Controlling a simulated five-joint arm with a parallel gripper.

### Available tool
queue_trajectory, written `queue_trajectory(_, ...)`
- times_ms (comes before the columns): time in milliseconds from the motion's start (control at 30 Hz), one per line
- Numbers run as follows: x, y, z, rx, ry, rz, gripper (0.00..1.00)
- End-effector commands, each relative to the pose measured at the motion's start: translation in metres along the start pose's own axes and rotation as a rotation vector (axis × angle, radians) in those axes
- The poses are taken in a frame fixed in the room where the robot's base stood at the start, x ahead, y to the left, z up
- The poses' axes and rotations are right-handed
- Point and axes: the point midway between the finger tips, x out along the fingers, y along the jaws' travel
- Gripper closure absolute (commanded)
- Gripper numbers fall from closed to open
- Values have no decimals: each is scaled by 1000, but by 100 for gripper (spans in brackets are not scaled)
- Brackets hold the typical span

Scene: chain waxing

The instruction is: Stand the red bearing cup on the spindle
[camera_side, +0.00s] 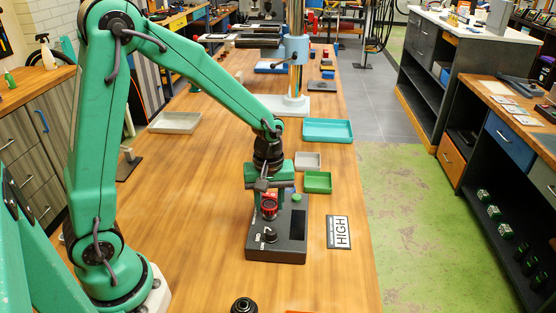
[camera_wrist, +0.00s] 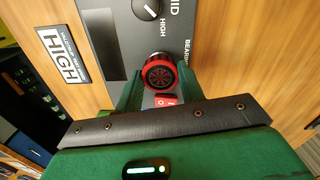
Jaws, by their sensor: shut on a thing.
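The red bearing cup (camera_side: 269,207) is upright at the upper left part of a dark grey control box (camera_side: 290,254). In the wrist view the cup (camera_wrist: 160,74) shows a red rim around a dark ribbed inside. My gripper (camera_side: 267,205) points down at the box with a finger on each side of the cup. In the wrist view my gripper (camera_wrist: 160,82) is shut on the cup.
A black dial knob (camera_side: 270,236) and a green button (camera_side: 297,198) are on the box. A red switch (camera_wrist: 165,100) is close beside the cup. A HIGH card (camera_side: 339,232) lies right of the box. A green tray (camera_side: 318,182) is behind.

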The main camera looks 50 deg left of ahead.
Motion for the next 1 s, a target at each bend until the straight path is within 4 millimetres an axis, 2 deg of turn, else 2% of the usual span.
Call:
queue_trajectory(267, 3, 0, 0, 0, 0, 0, 84)
queue_trajectory(300, 3, 0, 0, 0, 0, 0, 56)
queue_trajectory(400, 3, 0, 0, 0, 0, 0, 40)
queue_trajectory(767, 1, 0, 0, 0, 0, 1, 40)
queue_trajectory(1000, -14, 0, 0, 0, 1, 2, 40)
